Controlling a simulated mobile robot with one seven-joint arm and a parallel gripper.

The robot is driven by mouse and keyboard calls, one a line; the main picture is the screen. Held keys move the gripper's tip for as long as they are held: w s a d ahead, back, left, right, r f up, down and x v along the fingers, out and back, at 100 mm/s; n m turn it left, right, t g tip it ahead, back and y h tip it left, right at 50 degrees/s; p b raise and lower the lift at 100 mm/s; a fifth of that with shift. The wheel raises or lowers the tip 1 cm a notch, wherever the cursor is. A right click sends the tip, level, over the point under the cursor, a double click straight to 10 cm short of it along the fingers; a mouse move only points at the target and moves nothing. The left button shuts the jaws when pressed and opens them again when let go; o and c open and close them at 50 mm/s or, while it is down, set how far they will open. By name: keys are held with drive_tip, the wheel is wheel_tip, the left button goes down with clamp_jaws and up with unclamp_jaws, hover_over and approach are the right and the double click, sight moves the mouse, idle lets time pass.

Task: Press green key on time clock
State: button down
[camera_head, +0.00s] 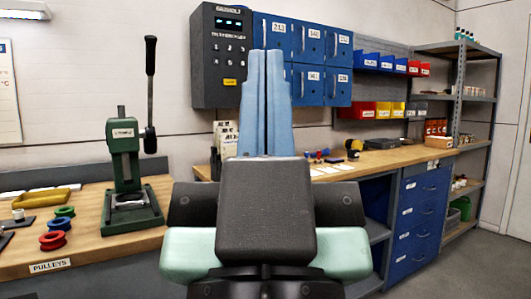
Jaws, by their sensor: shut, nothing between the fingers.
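A dark grey box on the back wall, which looks like the time clock (212,72), has a lit display (228,22), rows of small pale keys and a yellow patch (229,82) low on its front. I cannot make out a green key on it. My gripper (265,54) points up and away in the middle of the view, its two blue fingers close together and empty. The fingers overlap the space just right of the clock in the picture. I cannot tell how far they are from the wall.
Blue lockers (322,50) hang right of the clock. Below is a wooden bench (385,160) with small items. A green press (127,170) with an upright lever (151,90) stands on the left table, near coloured pulleys (54,240). A metal shelf (456,110) stands at right.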

wheel_tip(320, 180, up, 27)
drive_tip(key=p, duration=2.5)
